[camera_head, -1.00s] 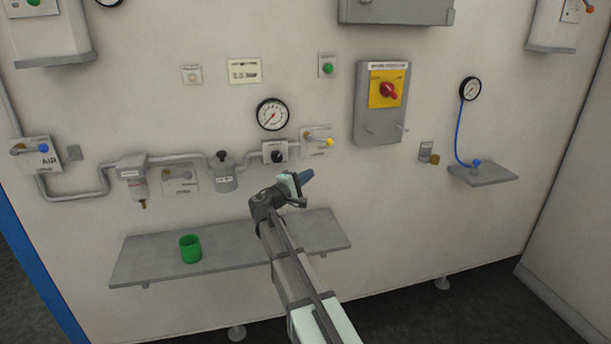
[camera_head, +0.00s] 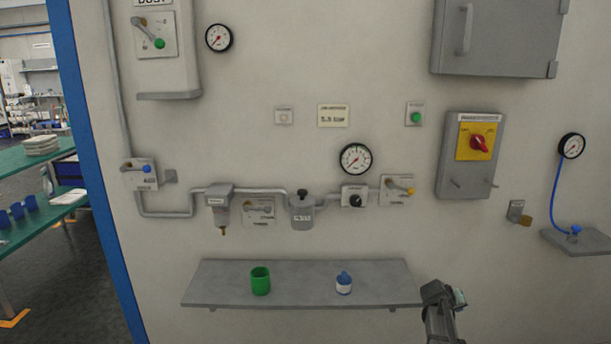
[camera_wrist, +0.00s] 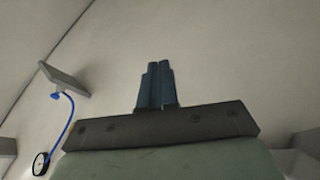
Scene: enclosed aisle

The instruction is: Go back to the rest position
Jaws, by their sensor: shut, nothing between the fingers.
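My gripper shows in the wrist view (camera_wrist: 158,84) with its two blue fingers together and nothing between them. In the head view my arm's end is at the bottom right, just right of the grey shelf's right end, and the fingertips are hidden there. The grey shelf (camera_head: 225,293) carries a green cup (camera_head: 260,281) and a small blue-and-white bottle (camera_head: 344,284), both upright and apart from my gripper.
The wall above the shelf holds a pipe run with valves, a round gauge (camera_head: 355,159) and a red switch on a grey box (camera_head: 452,150). At right, a small bracket shelf (camera_head: 590,243) has a blue hose (camera_head: 556,195). Green tables (camera_head: 30,160) stand far left.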

